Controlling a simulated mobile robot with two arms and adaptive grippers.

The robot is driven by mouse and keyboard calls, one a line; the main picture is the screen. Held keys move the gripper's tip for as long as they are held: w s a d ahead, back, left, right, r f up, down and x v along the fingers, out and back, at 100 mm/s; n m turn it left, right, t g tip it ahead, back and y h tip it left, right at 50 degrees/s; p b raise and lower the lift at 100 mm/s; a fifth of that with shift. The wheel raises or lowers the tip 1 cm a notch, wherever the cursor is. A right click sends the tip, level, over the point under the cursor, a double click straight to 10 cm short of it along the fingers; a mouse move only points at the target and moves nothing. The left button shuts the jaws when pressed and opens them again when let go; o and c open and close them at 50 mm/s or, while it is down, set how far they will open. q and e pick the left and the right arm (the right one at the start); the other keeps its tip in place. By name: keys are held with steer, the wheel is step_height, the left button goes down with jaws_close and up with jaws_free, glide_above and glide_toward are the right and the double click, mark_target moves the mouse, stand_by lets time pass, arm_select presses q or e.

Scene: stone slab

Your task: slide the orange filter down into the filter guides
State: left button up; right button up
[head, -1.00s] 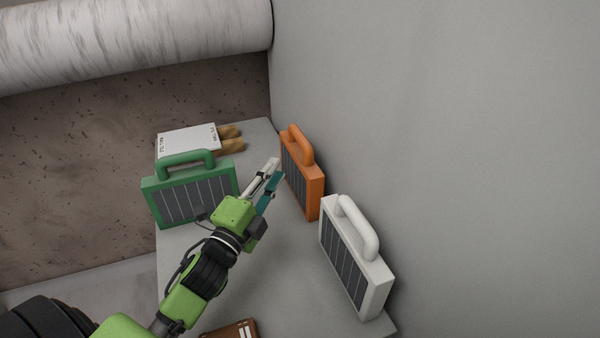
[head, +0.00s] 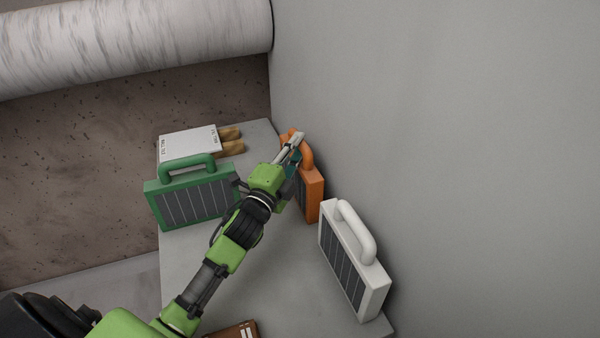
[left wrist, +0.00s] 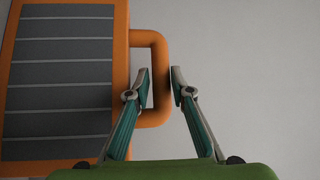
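The orange filter (head: 314,198), a framed panel of dark slats with a loop handle, stands on the slab close to the grey wall. My left gripper (head: 297,147) is at its handle and hides part of the filter. In the left wrist view the filter (left wrist: 121,60) fills the left side. The bar of its handle (left wrist: 160,60) lies between the two parted fingertips of my left gripper (left wrist: 161,75); I see no clear grip on it. I cannot make out the filter guides. My right gripper is not in view.
A green filter (head: 190,203) stands left of my arm and a white filter (head: 375,285) stands nearer, right. A white labelled box (head: 188,143) and tan pieces (head: 232,146) lie at the slab's far end. A brown item (head: 235,330) is at the bottom edge.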

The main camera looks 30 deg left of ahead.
arm_select(q)
steer(key=shift+r, duration=0.1)
jaws_close()
